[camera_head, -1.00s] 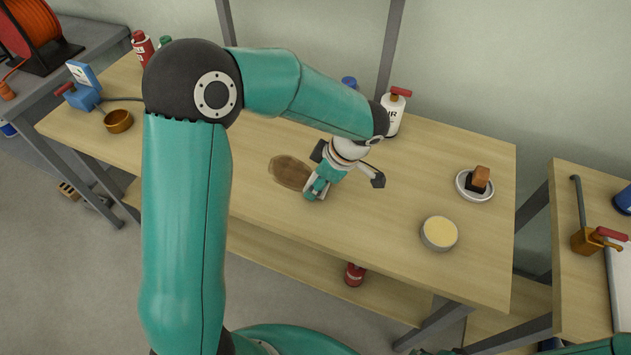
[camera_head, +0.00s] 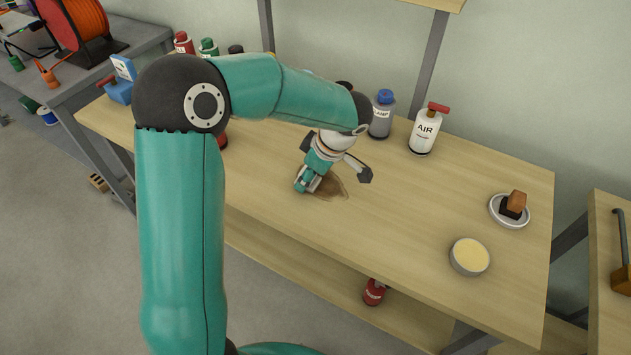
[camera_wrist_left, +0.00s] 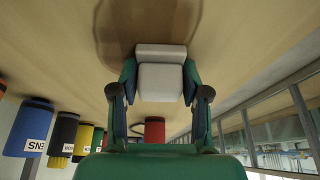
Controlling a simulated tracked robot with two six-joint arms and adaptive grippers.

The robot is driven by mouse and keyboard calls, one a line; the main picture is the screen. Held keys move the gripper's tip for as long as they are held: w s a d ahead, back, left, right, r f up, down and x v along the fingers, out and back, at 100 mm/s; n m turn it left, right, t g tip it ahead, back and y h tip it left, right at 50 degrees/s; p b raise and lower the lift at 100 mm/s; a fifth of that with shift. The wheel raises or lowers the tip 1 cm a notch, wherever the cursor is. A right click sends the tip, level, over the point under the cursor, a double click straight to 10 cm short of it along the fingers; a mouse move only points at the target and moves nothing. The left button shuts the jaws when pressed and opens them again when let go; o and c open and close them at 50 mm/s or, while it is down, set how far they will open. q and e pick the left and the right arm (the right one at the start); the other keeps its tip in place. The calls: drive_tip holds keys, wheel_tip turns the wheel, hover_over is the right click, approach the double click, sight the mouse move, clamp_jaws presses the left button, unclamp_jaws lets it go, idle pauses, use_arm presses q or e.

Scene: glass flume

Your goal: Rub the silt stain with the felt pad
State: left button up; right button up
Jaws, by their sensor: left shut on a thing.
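The silt stain (camera_head: 330,190) is a brown patch on the wooden bench top, partly covered by my left gripper in the head view. In the left wrist view the stain (camera_wrist_left: 148,22) shows as a darker round patch just beyond the pad. My left gripper (camera_head: 306,182) points down at the stain's left side. It is shut on the felt pad, a pale grey block (camera_wrist_left: 161,80) between its green fingers. The pad is low over the bench top or touching it; I cannot tell which. My right gripper is out of view.
An AIR bottle (camera_head: 427,130) and a blue-capped bottle (camera_head: 382,114) stand at the back of the bench (camera_head: 405,215). A dish (camera_head: 510,221) with a brown and black block and a round tin (camera_head: 469,257) are at the right. Bench between stain and tin is clear.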

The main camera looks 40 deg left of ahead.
sight(290, 175)
use_arm(q)
drive_tip(key=shift+s+a+b, duration=0.2)
drive_tip(key=shift+a, duration=0.8)
drive_tip(key=shift+s+a+b, duration=0.15)
drive_tip(key=shift+a, duration=0.8)
drive_tip(key=shift+a+r, duration=0.2)
drive_tip(key=shift+r+p, duration=0.45)
drive_tip(key=shift+r, duration=0.35)
drive_tip(key=shift+s+r+p, duration=0.1)
drive_tip(key=shift+r+p, duration=0.2)
drive_tip(key=shift+r, duration=0.45)
wheel_tip(290, 175, up, 4)
drive_tip(key=shift+r+p, duration=0.2)
drive_tip(key=shift+p, duration=0.85)
drive_tip(key=shift+d, duration=0.1)
